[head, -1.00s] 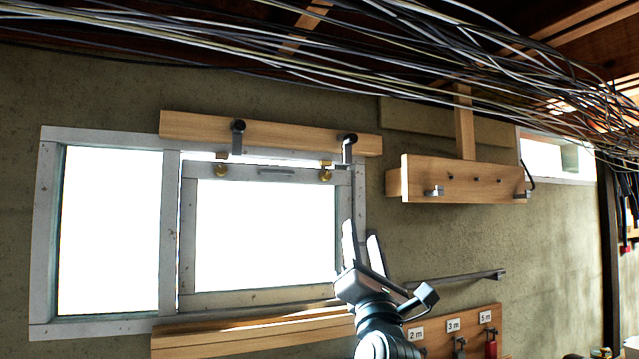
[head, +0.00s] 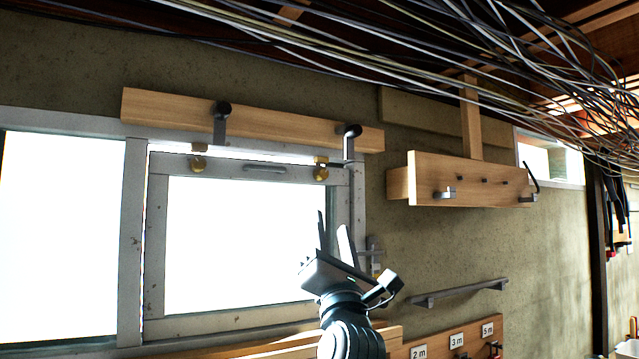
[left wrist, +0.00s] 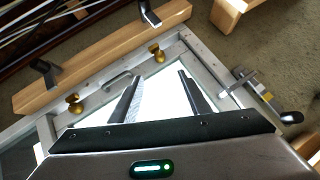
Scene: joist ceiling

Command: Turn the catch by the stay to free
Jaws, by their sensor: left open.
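The window sash (head: 155,250) sits in a pale frame. Two dark catches are on the wooden beam above it: a left one (head: 220,125) and a right one (head: 349,142), both with arms hanging down. In the left wrist view they are the left catch (left wrist: 45,72) and right catch (left wrist: 150,14). A metal fitting, perhaps the stay (head: 372,255), is on the frame's right side; it also shows in the left wrist view (left wrist: 250,85). My left gripper (head: 332,220) is open and empty, below the right catch and apart from it. My right gripper is out of view.
Brass knobs (head: 199,164) (head: 321,174) and a grey pull (head: 264,169) are on the sash's top rail. A wooden hook board (head: 470,180) and a grey rail (head: 460,291) are on the wall at right. Loose cables (head: 450,60) hang overhead.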

